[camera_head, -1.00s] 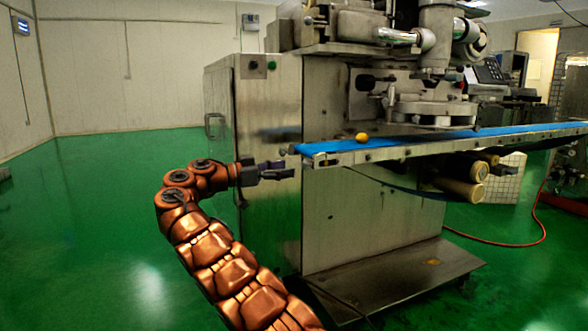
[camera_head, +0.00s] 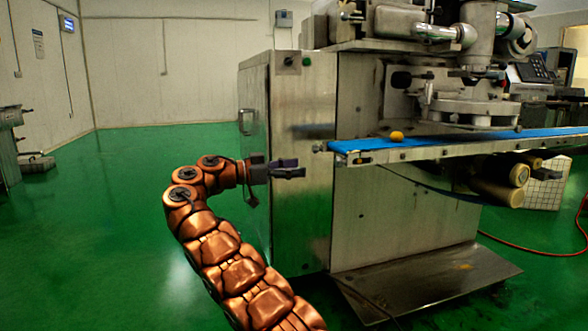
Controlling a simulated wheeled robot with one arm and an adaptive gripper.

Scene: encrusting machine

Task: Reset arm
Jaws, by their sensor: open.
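My gripper (camera_head: 288,169) is at the end of my copper-coloured arm, in the middle of the head view. It points right, and its dark jaws are open with nothing seen between them. It appears in front of the steel side of the encrusting machine (camera_head: 300,220), left of the blue conveyor belt (camera_head: 360,144) and slightly lower than it. A small orange-yellow ball (camera_head: 397,136) sits on the belt, apart from my gripper. The exact gap between my gripper and the machine cannot be told.
The machine's steel base plate (camera_head: 440,282) juts out low on the right. Rollers (camera_head: 500,180) sit under the belt, and a red hose (camera_head: 510,242) lies on the floor at right. The green floor (camera_head: 110,230) at left is open. Metal equipment (camera_head: 10,145) stands at the far left edge.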

